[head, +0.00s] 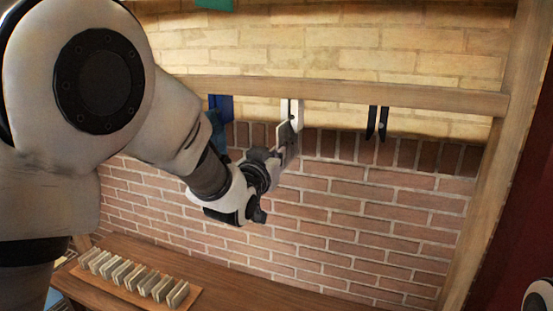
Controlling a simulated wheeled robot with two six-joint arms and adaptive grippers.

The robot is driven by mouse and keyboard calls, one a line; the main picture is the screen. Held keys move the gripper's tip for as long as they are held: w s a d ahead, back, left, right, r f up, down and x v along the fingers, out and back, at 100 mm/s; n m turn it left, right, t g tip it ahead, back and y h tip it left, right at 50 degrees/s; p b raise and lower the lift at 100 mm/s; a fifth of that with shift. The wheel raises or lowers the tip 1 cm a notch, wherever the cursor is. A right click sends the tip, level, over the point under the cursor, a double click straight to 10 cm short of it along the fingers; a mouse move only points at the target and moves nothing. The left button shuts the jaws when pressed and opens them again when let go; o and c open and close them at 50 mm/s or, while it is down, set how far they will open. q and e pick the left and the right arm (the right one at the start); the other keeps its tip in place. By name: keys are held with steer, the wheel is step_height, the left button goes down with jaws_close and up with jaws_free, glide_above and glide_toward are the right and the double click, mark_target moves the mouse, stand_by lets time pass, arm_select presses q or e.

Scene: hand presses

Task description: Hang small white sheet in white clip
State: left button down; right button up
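The white clip (296,107) hangs from the wooden rail, between a blue clip on its left and a black clip on its right. My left gripper (272,162) is raised just below the white clip. It appears shut on the small white sheet (290,143), a pale, thin piece that stands up from the fingers. The sheet's upper end overlaps the white clip's lower end in the head view. I cannot tell whether it sits between the clip's jaws. The fingertips are small and partly hidden by the sheet. My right gripper is not in view.
The blue clip (222,104) is partly behind my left arm. The black clip (377,123) hangs empty on the rail (430,96). A wooden bench (240,285) below carries a rack (140,294) of several upright pale pieces. A brick wall stands behind.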

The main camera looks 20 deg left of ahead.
arm_select(q)
steer(key=shift+r, duration=0.55)
steer(key=c, duration=1)
jaws_free()
steer(key=s+b, duration=0.2)
steer(key=s, duration=0.5)
steer(key=shift+a, duration=0.1)
